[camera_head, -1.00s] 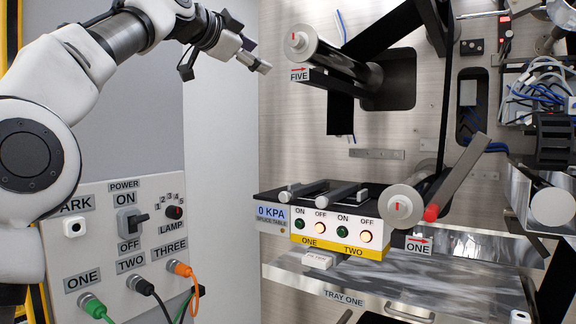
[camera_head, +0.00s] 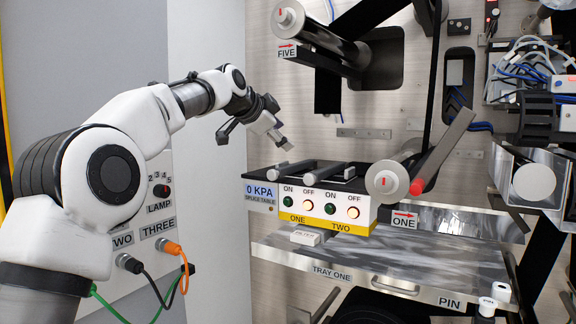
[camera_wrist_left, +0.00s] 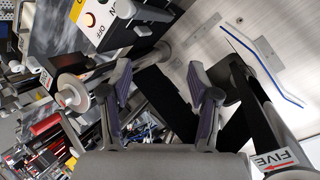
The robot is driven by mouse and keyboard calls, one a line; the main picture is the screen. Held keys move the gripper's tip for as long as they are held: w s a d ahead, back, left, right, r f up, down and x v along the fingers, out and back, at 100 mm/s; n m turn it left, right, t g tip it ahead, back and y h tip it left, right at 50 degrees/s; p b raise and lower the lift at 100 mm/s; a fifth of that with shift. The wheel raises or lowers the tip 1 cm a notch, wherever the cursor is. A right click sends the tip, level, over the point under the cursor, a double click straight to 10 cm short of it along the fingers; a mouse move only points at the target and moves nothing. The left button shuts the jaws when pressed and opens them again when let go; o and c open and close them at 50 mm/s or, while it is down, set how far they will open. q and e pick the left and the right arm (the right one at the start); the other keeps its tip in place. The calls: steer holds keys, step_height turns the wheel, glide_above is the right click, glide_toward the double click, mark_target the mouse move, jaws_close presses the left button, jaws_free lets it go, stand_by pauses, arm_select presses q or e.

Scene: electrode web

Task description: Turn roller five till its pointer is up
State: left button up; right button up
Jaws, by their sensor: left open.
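Roller five (camera_head: 287,18) is at the top of the head view, a grey cylinder with a pale round end face. A small red pointer mark shows on that face; its exact angle is too small to tell. The FIVE label (camera_head: 286,51) with a red arrow is just below. My left gripper (camera_head: 256,139) is open and empty, below and left of roller five and apart from it. In the left wrist view the open fingers (camera_wrist_left: 160,78) frame no object between their tips; the FIVE label (camera_wrist_left: 282,158) is at lower right. My right gripper is not in view.
Roller one (camera_head: 387,181), with a red mark, sticks out at the right of the splice table's button box (camera_head: 322,207). Tray one (camera_head: 390,262) lies below. A panel with plugged cables (camera_head: 172,247) stands at left. The wall between my gripper and roller five is open.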

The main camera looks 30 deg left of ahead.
arm_select(q)
step_height(320, 180, down, 8)
steer(key=w+d+g, duration=0.1)
steer(key=w, duration=0.1)
steer(key=shift+r, duration=0.25)
steer(key=shift+w, duration=0.1)
